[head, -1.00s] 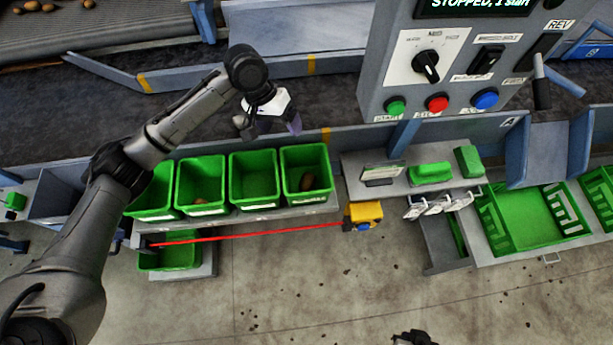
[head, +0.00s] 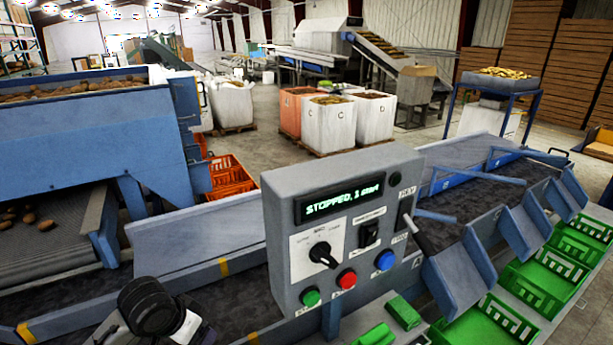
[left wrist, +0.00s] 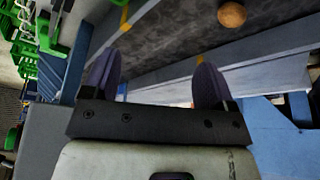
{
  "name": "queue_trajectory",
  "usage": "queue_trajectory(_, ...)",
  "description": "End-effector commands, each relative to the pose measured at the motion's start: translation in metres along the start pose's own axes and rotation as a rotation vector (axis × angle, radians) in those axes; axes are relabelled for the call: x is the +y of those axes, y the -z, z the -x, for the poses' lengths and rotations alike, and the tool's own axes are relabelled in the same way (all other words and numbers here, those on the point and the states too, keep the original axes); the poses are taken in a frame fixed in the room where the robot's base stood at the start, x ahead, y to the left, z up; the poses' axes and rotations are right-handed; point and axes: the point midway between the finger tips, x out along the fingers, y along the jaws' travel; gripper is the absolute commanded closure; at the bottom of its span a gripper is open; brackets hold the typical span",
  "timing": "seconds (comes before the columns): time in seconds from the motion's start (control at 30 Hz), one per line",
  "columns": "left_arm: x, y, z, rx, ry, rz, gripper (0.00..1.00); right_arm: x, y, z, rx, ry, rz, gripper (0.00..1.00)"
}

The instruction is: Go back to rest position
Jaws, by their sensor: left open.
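My left arm's wrist (head: 148,308) shows at the bottom left of the head view, over the dark belt in front of the control box. Its fingers are out of sight there. In the left wrist view my left gripper (left wrist: 157,65) has its two dark purple fingers wide apart, with nothing between them. A single potato (left wrist: 231,14) lies on the dark belt beyond the fingers, apart from them. My right gripper is in neither view.
The grey control box (head: 285,240) stands right of my left wrist; its display reads STOPPED. Green crates (head: 480,325) line the right side. A blue hopper with potatoes (head: 90,130) stands at the left. White bulk bags (head: 335,125) stand at the back.

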Motion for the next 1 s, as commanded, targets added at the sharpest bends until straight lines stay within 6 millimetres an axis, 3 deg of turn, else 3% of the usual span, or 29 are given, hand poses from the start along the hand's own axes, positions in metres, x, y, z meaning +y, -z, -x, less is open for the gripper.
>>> queue_trajectory(0.23,0.005,0.043,0.071,0.317,0.278,-0.220,0.21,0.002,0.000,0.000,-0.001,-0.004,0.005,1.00)
queue_trajectory(0.33,0.017,0.044,0.087,0.417,0.356,-0.258,0.21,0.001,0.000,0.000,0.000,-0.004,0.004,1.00)
queue_trajectory(0.47,0.033,0.028,0.094,0.515,0.422,-0.249,0.21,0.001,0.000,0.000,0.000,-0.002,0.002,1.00)
queue_trajectory(0.67,0.051,-0.026,0.077,0.563,0.442,-0.131,0.21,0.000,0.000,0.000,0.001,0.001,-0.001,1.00)
queue_trajectory(1.0,0.094,-0.170,0.004,0.366,0.302,0.116,0.21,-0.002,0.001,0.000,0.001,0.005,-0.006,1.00)
